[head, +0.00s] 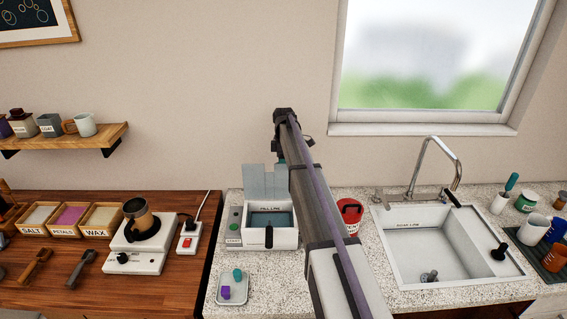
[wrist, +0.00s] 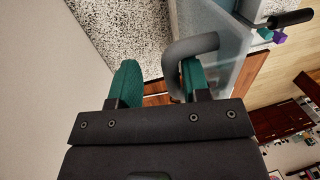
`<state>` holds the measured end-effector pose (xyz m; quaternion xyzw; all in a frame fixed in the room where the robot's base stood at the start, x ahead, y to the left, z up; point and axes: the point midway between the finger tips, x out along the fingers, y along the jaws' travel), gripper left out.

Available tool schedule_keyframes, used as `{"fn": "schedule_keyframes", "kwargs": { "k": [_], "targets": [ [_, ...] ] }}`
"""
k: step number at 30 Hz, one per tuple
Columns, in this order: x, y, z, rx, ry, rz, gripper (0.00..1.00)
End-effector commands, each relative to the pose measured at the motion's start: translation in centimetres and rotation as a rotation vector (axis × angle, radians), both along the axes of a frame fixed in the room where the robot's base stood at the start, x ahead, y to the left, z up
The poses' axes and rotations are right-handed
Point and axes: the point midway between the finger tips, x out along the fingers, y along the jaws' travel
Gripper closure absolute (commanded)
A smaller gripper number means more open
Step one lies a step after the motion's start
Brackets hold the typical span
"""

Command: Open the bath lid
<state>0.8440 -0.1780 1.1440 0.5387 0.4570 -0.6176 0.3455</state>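The bath (head: 284,238) is a white box with a "fill line" label and liquid inside, on the speckled counter. Its grey translucent lid (head: 262,181) stands raised, about upright, at the bath's back edge. In the wrist view the lid (wrist: 226,50) carries a thick grey curved handle (wrist: 190,48). My gripper (wrist: 160,82) has its teal fingers apart. The handle passes between them, close against the right finger, which sits inside the handle's loop; I cannot tell if they touch. In the head view my arm mostly hides the gripper and the handle.
A small tray (head: 234,296) with purple and teal pieces lies in front. A red-lidded container (head: 350,216) and the sink (head: 407,270) are to the right. A hot plate (head: 136,258) stands left on the wooden counter.

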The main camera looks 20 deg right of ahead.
Motion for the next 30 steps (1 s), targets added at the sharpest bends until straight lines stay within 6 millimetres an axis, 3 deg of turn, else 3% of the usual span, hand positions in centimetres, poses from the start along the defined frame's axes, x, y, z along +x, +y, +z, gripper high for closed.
{"fn": "schedule_keyframes", "kwargs": {
  "k": [4, 7, 18, 21, 30],
  "targets": [
    [0.0, -0.3, 0.4, -0.003, 0.0, -0.001, 0.6],
    [0.1, -0.3, 1.8, -0.003, 0.0, -0.001, 0.6],
    [1.7, -0.6, 10.3, -0.003, -0.001, -0.001, 0.6],
    [1.9, -0.6, 11.0, -0.003, -0.001, -0.001, 0.6],
    [1.9, -0.5, 10.7, -0.002, 0.0, -0.001, 0.6]
  ]
}}
